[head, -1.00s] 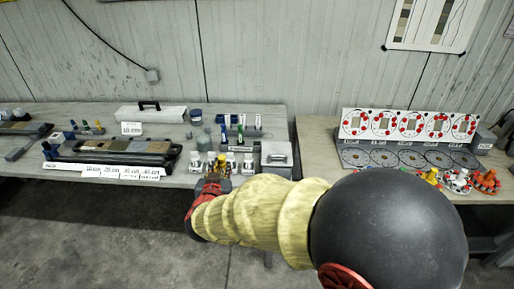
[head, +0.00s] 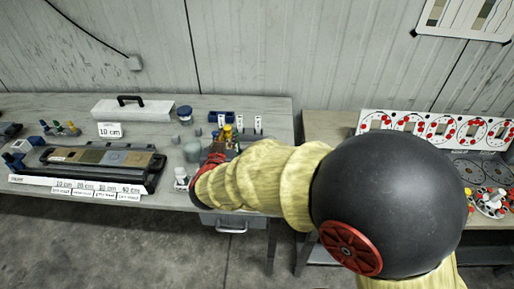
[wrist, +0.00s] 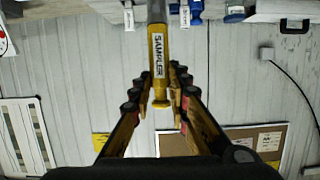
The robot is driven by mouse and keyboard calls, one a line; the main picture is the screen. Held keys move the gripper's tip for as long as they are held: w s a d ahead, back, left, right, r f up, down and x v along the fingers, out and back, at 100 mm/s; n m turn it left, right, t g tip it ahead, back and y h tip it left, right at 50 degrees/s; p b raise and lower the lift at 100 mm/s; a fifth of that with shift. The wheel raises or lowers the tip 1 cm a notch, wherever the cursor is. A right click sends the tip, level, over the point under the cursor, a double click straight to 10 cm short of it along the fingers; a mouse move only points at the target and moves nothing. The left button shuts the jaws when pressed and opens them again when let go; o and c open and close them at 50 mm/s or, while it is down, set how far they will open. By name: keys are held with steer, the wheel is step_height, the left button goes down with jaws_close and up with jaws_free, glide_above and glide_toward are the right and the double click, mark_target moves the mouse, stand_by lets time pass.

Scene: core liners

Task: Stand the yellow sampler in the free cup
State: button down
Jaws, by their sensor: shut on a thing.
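The yellow sampler (wrist: 158,75) is between the fingers of my gripper (wrist: 162,88) in the wrist view. Its "SAMPLER" label faces the camera, and its grey shaft runs out past the top edge. In the head view, yellow parts of the sampler (head: 228,132) show just above my gripper (head: 216,160), among the small items at the right of the left table (head: 60,105). My arm covers much of that area. I cannot make out which cup is free. The sampler's lower end is hidden in the head view.
A blue holder (head: 222,117) and white labelled cards (head: 258,123) stand behind my gripper. A small white item (head: 181,178) stands left of it. A long core tray (head: 105,160) and a white toolbox (head: 140,109) lie further left. Discs and dial boards (head: 440,130) fill the right table.

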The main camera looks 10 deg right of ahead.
steer(key=w+d+f+b, duration=0.8)
steer(key=d+f, duration=0.3)
steer(key=f, duration=0.2)
steer(key=shift+w+d, duration=0.25)
steer(key=shift+f, duration=0.15)
steer(key=c, duration=1.8)
jaws_free()
steer(key=shift+o, duration=0.4)
